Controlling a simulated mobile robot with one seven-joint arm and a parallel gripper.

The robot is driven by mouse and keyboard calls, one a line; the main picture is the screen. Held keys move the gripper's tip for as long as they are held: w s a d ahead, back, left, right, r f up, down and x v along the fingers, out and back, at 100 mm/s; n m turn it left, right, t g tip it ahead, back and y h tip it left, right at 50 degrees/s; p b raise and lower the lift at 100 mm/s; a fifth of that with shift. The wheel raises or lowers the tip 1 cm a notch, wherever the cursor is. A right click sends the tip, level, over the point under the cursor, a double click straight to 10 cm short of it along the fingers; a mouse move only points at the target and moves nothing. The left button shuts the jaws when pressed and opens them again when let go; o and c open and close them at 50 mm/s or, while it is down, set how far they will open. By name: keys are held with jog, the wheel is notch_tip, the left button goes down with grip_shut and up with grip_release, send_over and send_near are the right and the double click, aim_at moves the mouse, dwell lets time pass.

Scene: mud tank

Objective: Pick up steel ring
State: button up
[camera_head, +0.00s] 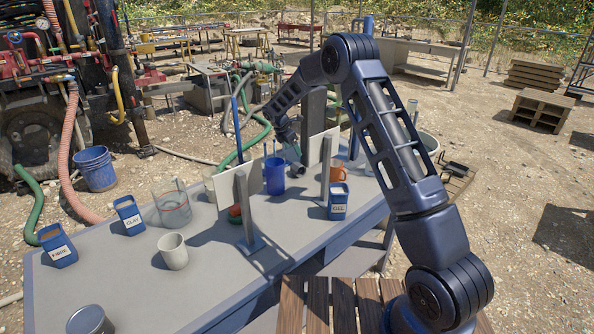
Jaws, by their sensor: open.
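I cannot make out a steel ring anywhere in the head view; it may be hidden or too small to tell. My gripper (293,160) hangs at the end of my arm over the far part of the grey table (125,275). It is between the two upright white panels and just behind or beside a blue mug (274,177). Its jaws are small and dark here, open, and I see nothing held in them. Whether it touches the mug I cannot tell.
White panels on posts (241,190) (326,160) rise from the table. An orange mug (338,173), a GEL container (338,202), a CLAY container (129,216), a glass beaker (172,205), a white mug (173,252) and a metal can (90,321) stand around.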

aim_at(297, 164)
jog(key=x, duration=0.9)
jog(key=a+x, duration=0.1)
jog(key=x, duration=0.3)
jog(key=shift+f, duration=0.35)
jog(key=c, duration=1.3)
jog(key=shift+o, duration=0.2)
jog(key=shift+r, duration=0.2)
